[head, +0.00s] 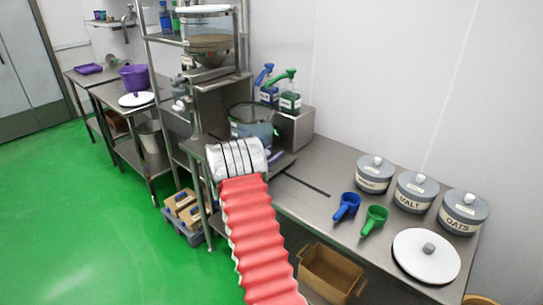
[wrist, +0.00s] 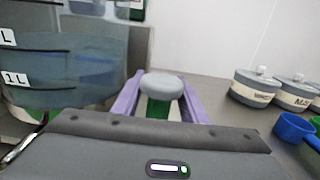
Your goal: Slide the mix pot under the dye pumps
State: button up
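The mix pot (head: 250,122), a clear grey vessel, stands upright at the table's left back. In the wrist view its marked wall (wrist: 65,75) fills the left side, with bluish contents showing. The dye pumps, blue (head: 267,82) and green (head: 289,95), stand just behind and right of it. The green pump's bottle (wrist: 130,9) shows partly in the wrist view. My gripper (wrist: 162,92) is low beside the pot, its purple fingers on either side of a grey rounded knob (wrist: 162,84). Contact with the knob is unclear. My arm hides most of the gripper in the head view.
Lidded grey jars (head: 415,192), a blue scoop (head: 347,206), a green scoop (head: 374,219) and a white lid (head: 426,256) occupy the table's right. A grey box (head: 295,128) stands behind the pot. A metal shelf rack (head: 192,95) rises at left. The table's middle is mostly clear.

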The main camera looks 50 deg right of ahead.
jog(key=shift+a, duration=0.1)
jog(key=a, duration=1.3)
jog(key=shift+a, duration=0.35)
